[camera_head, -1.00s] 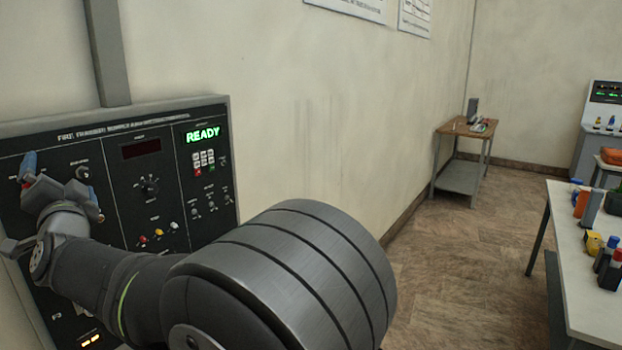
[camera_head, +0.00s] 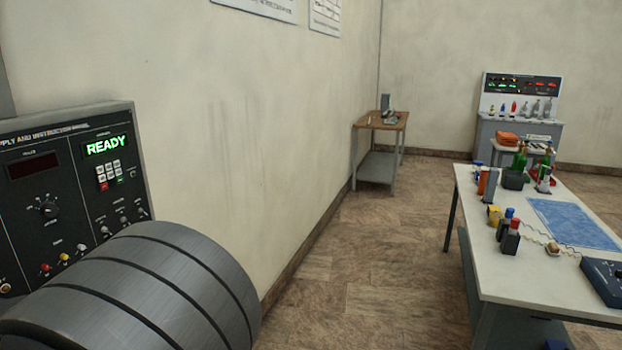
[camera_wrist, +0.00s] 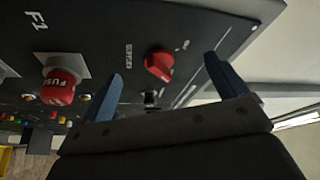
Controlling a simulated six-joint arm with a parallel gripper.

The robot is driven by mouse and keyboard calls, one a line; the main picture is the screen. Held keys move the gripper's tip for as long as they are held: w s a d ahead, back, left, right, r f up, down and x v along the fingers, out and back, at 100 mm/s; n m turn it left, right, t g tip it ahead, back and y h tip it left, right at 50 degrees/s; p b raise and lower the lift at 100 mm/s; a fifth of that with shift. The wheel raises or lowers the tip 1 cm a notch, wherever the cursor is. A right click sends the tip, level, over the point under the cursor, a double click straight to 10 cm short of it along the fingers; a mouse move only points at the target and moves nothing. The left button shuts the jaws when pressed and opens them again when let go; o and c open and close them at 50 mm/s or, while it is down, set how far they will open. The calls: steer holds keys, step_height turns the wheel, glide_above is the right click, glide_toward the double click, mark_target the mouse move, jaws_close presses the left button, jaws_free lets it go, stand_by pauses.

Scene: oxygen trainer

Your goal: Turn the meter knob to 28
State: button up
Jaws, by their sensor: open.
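A dark control panel (camera_head: 100,212) stands at the left in the head view, with a lit green READY display (camera_head: 104,144). A black knob (camera_head: 45,207) with a pointer sits on it, below a dark red display (camera_head: 33,166); its setting is too small to read. My gripper (camera_wrist: 164,72) is open in the wrist view, with two blue fingers pointing at a panel face. A red knob (camera_wrist: 158,65) shows between the fingers, and nothing is held. Whether the fingers touch the panel cannot be told. The gripper is outside the head view.
A red fuse cap (camera_wrist: 59,88) marked FUSE is left of the gripper in the wrist view. A white table (camera_head: 545,280) with bottles and devices stands at the right. A small wooden table (camera_head: 381,122) is against the wall. The floor between is clear.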

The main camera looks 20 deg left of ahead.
mark_target(52, 211)
steer(key=c, duration=0.8)
steer(key=w+d+r+n+g+y, duration=0.1)
steer(key=w+d+r+n+y, duration=0.15)
steer(key=w+n, duration=0.5)
steer(key=w+d+r+n+g+y, duration=0.1)
steer(key=w+d+n, duration=0.4)
steer(key=w, duration=0.4)
steer(key=w+d+f+n+g+h, duration=0.5)
steer(key=w+d+f+n, duration=0.45)
steer(key=n, duration=0.65)
steer(key=shift+m+g+y, duration=0.25)
steer(key=shift+g+y, duration=0.2)
steer(key=shift+g, duration=0.05)
steer(key=a, duration=0.5)
steer(key=s+a+f, duration=0.1)
steer(key=a, duration=0.5)
steer(key=s+a, duration=0.1)
steer(key=a, duration=0.4)
steer(key=shift+s+a+f, duration=0.25)
steer(key=shift+a+f, duration=0.1)
steer(key=shift+a, duration=0.05)
steer(key=c, duration=1)
